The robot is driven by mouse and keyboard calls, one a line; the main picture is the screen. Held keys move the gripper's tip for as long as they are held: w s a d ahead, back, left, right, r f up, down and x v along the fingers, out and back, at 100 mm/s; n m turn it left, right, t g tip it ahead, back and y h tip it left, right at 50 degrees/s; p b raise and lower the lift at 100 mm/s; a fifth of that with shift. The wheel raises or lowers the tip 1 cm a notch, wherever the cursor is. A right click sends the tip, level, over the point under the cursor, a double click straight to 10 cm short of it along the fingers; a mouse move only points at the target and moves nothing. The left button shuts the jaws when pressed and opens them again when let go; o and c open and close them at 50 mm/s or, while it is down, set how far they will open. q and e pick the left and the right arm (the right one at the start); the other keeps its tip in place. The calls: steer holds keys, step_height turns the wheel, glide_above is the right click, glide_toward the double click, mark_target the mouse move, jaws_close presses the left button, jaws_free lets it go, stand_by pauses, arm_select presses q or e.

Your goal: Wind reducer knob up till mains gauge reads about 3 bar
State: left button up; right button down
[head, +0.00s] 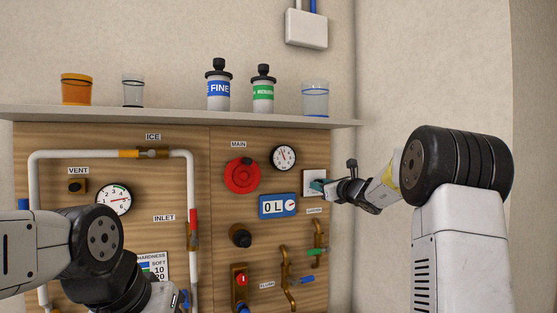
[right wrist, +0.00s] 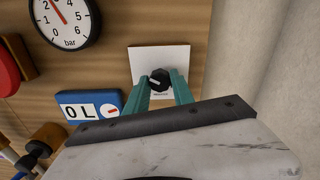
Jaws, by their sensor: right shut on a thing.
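The reducer knob (right wrist: 159,80) is a small black knob with a white pointer line, on a square white plate (right wrist: 150,57) at the panel's right edge. The plate also shows in the head view (head: 308,178). My right gripper (right wrist: 159,88), with teal fingers, is shut on the knob, one finger on each side. In the head view the gripper (head: 319,186) largely covers the knob. The bar gauge (right wrist: 66,22) has its needle up and left, a little past 2; it is also in the head view (head: 283,158). My left gripper is out of view.
A red round handle (head: 242,175) labelled MAIN and a blue 0 L meter (head: 278,206) sit left of the plate. Brass pipes (head: 288,275) with levers are below. A shelf (head: 200,114) with bottles and glasses runs above. A wall is close on the right.

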steer(key=shift+f+m, duration=0.1)
steer(key=shift+m, duration=0.8)
steer(key=shift+m, duration=0.9)
steer(key=shift+m, duration=0.7)
steer(key=c, duration=1.3)
jaws_free()
